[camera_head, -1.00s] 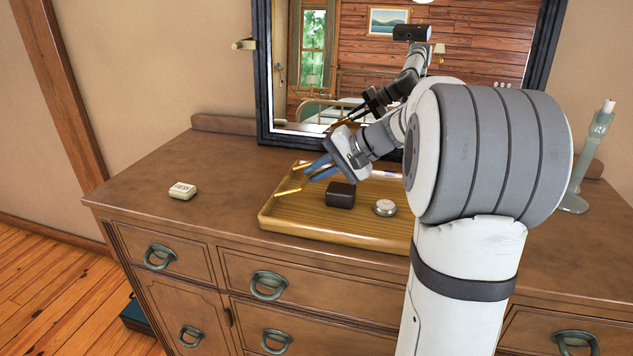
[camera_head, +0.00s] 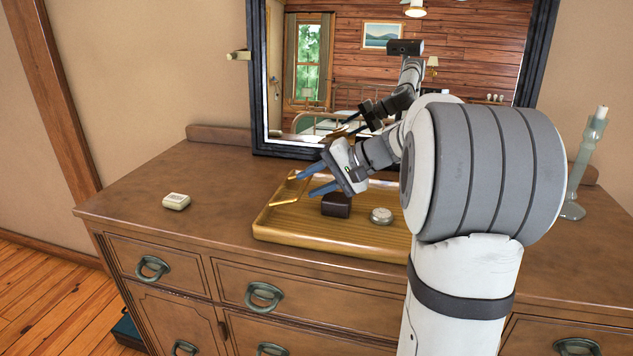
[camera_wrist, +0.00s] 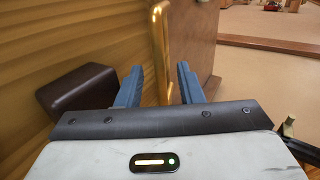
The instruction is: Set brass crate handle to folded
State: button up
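The brass handle (camera_head: 284,202) is at the left end of the wooden tray-like crate (camera_head: 330,243) on the dresser. Part of it is hidden behind my fingers in the head view, and I cannot tell its exact angle. In the wrist view the brass handle (camera_wrist: 160,45) is a gold bar running up between my two blue fingers. My gripper (camera_head: 318,178) is open at the handle, and it also shows in the wrist view (camera_wrist: 160,86). Gaps show between the bar and both fingers, the smaller one on the right.
A dark brown box (camera_head: 336,205) and a small round tin (camera_head: 381,216) sit in the crate, the box close to my gripper. A small cream block (camera_head: 176,201) lies on the dresser at left. A mirror (camera_head: 300,80) stands behind; a candlestick (camera_head: 583,165) stands at right.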

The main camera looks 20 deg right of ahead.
jog(key=v, duration=0.7)
jog(key=shift+s+d+r+p, duration=0.2)
jog(key=shift+d+p, duration=0.15)
jog(key=shift+p, duration=0.05)
